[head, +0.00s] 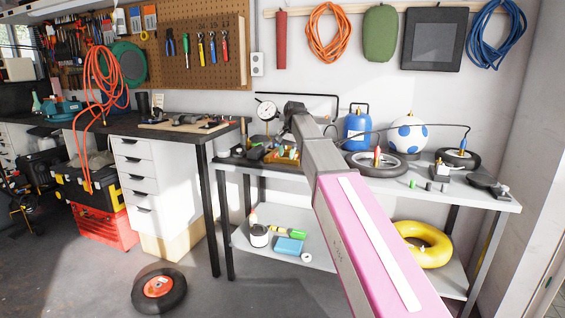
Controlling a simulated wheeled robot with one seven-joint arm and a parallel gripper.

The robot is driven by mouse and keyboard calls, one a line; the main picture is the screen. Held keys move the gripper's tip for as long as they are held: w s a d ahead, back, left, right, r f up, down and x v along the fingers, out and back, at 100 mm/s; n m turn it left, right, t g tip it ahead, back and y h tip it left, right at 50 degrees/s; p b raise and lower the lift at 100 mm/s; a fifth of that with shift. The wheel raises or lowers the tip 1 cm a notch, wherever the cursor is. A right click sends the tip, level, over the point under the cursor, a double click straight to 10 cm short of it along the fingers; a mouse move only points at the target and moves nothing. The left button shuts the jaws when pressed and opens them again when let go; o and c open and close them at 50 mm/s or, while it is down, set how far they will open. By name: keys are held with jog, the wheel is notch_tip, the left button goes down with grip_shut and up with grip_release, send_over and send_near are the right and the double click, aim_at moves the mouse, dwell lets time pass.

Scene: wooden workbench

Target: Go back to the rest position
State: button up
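My pink and grey arm reaches from the bottom right up over the grey two-level bench (500,203). Its far end, with my gripper (293,108), is above the back left part of the bench top. The gripper is small and dark here, and its fingers cannot be made out, so I cannot tell whether it is open or holds anything. A tray of small parts (284,157) and a round dial gauge (266,110) are close to it in the picture.
A blue gas bottle (357,130), a blue-spotted ball (404,134) and a wheel (376,166) crowd the bench top. A yellow ring (424,245) is on the lower shelf. A loose wheel (160,289) lies on the floor. White drawers (136,180) stand left; open floor lies between.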

jog(key=s+d+f+n, duration=0.1)
jog(key=s+d+f, duration=0.4)
jog(key=s+f, duration=0.4)
jog(key=s+d+f+n+h, duration=0.1)
jog(key=s+d+f, duration=0.5)
jog(key=s+f, duration=0.4)
jog(key=s+d+f+n, duration=0.1)
jog(key=s+d+f, duration=0.5)
jog(key=f, duration=1.3)
jog(key=s, duration=0.3)
jog(key=shift+s+f+n+g+h, duration=0.2)
jog(key=shift+s+n+g+h, duration=0.1)
jog(key=shift+g+h, duration=0.1)
jog(key=shift+w+d, duration=0.1)
